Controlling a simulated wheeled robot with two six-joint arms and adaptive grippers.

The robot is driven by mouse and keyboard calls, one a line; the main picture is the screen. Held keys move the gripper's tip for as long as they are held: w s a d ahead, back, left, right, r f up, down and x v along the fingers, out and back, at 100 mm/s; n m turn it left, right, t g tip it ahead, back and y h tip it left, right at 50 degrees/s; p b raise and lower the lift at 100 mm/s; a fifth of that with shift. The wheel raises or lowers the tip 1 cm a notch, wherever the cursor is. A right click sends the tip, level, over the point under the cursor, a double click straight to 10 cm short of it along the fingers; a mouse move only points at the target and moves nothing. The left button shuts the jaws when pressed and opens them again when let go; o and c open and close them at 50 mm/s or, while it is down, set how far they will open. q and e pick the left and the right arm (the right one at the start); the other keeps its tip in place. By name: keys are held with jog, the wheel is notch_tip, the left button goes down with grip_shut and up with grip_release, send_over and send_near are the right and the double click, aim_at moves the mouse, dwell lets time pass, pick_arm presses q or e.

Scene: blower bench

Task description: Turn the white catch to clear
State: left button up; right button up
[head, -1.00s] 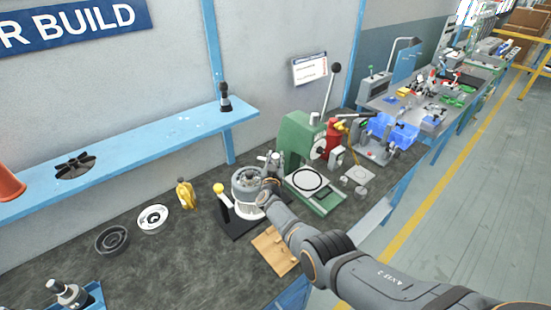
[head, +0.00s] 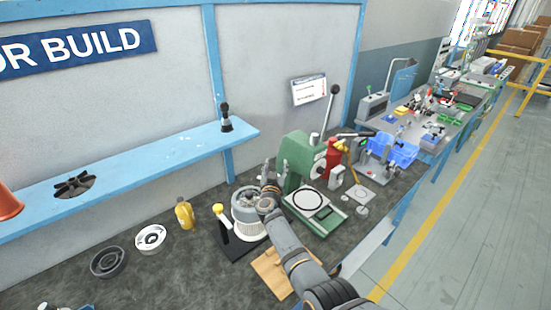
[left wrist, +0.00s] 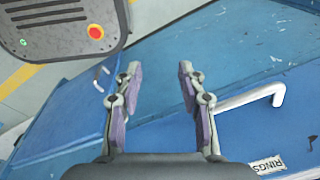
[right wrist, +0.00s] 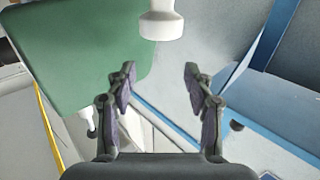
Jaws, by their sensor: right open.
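In the head view, a grey and white round blower housing (head: 249,212) stands on a dark fixture with a yellow-knobbed lever (head: 220,211). My right gripper (head: 268,188) is at the housing's back right edge; its fingers are small and partly hidden there. In the right wrist view, the same gripper (right wrist: 157,82) is open and empty. A white stepped, rounded piece (right wrist: 162,24) shows beyond its fingertips, apart from them; I cannot tell whether it is the white catch. My left gripper (left wrist: 155,75) is open and empty in the left wrist view, outside the head view.
A green press (head: 300,160) stands close right of my right gripper. A wooden block (head: 271,270) lies in front of the fixture. A yellow bottle (head: 184,215), white ring (head: 150,239) and dark ring (head: 108,262) stand left. Blue fronts with white handles (left wrist: 250,100) lie beyond my left gripper.

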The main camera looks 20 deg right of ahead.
jog(key=shift+r, duration=2.3)
